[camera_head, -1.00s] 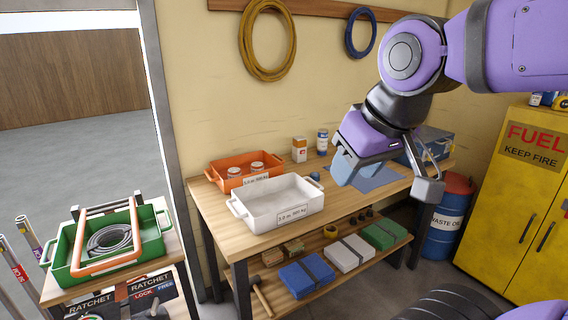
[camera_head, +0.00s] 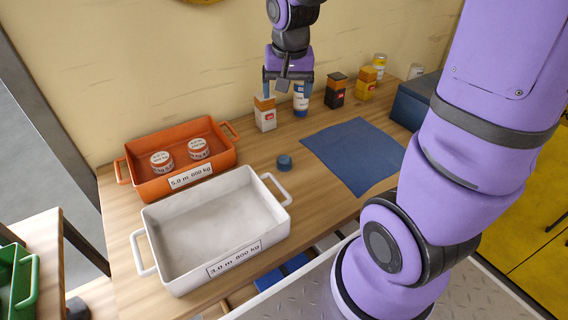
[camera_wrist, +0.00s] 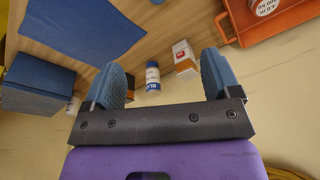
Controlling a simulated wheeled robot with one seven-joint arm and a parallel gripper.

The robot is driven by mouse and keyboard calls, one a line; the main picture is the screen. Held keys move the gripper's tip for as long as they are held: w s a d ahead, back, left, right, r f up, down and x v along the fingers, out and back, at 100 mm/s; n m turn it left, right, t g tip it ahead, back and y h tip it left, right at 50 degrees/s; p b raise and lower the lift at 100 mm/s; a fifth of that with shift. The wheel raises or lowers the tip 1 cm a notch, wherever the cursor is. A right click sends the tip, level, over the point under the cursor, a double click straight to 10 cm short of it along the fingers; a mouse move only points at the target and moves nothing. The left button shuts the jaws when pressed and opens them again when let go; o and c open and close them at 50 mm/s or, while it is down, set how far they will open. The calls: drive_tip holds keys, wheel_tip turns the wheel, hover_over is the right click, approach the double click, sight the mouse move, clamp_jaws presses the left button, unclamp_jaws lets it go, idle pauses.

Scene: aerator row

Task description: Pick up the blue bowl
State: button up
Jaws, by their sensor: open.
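No clear bowl shape shows in either view. A small round blue thing (camera_head: 285,162) stands on the bench right of the white tray; I cannot tell if it is the bowl. Its edge seems to show at the top of the wrist view (camera_wrist: 157,2). My gripper (camera_head: 288,92) is open and empty, above the back of the bench and behind the blue thing. In the wrist view its two blue-padded fingers (camera_wrist: 162,64) are spread, with a blue-and-white bottle (camera_wrist: 152,76) seen between them.
An orange-and-white carton (camera_head: 265,115) and several bottles stand along the wall. A white tray (camera_head: 165,213) and an orange tray (camera_head: 150,189) holding two round tins are at left. A blue mat (camera_head: 355,155) lies bare at right, beside a dark blue box (camera_head: 408,108).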

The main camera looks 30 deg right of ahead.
drive_tip(key=w+d+f+m, duration=0.1)
drive_tip(key=w+f, duration=0.2)
drive_tip(key=f, duration=0.2)
drive_tip(key=m+g, duration=0.2)
drive_tip(key=m, duration=0.1)
hover_over(284, 159)
wheel_tip(284, 159, down, 12)
drive_tip(key=f, duration=0.1)
drive_tip(key=shift+y, duration=0.4)
drive_tip(key=shift+f, duration=5)
drive_tip(key=shift+c, duration=0.3)
drive_tip(key=c, duration=1)
